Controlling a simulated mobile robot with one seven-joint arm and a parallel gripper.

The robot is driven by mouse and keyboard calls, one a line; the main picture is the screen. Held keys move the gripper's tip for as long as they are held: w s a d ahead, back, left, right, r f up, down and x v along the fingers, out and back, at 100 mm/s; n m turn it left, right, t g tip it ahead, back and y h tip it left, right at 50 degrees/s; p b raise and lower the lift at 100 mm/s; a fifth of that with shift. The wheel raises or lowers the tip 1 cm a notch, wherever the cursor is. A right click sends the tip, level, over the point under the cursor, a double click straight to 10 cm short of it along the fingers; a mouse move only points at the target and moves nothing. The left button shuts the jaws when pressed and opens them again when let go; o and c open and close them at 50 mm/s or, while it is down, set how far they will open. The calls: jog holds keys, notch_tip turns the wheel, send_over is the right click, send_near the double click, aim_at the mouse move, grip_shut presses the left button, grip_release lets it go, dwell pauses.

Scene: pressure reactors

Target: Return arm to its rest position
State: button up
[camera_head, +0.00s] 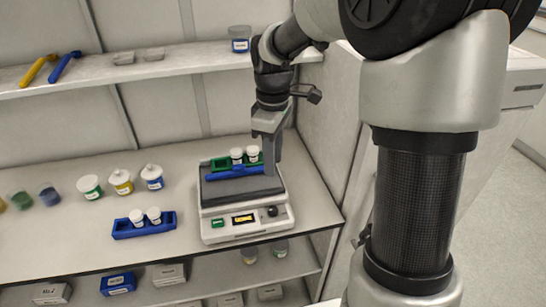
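One grey finger reaches down to the right of a blue piece (235,173) and a green rack (221,163) on the plate. Two white-capped vials (237,155) stand in the green rack, close to the finger. I cannot tell whether the finger touches anything. The gap between the fingers is not clear from this angle.
A blue rack (130,230) with two white-capped vials stands left of the device. Several labelled jars (122,184) line the bench behind it. The upper shelf (180,62) holds a yellow tool (38,70), a blue tool (65,66) and a jar (240,40). A side panel (320,130) stands right of my gripper.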

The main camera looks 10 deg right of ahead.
jog(key=s+r+m+t+p, duration=0.1)
jog(key=s+r+m, duration=0.4)
jog(key=s, duration=0.5)
jog(key=s+r+m+t+p, duration=0.2)
jog(key=s+r+m+t, duration=0.2)
jog(key=s+r+m, duration=0.2)
jog(key=s+r, duration=0.2)
jog(key=s, duration=0.2)
jog(key=shift+d+r+t, duration=0.2)
jog(key=shift+r+t, duration=0.1)
jog(key=shift+r, duration=0.1)
jog(key=shift+s, duration=0.1)
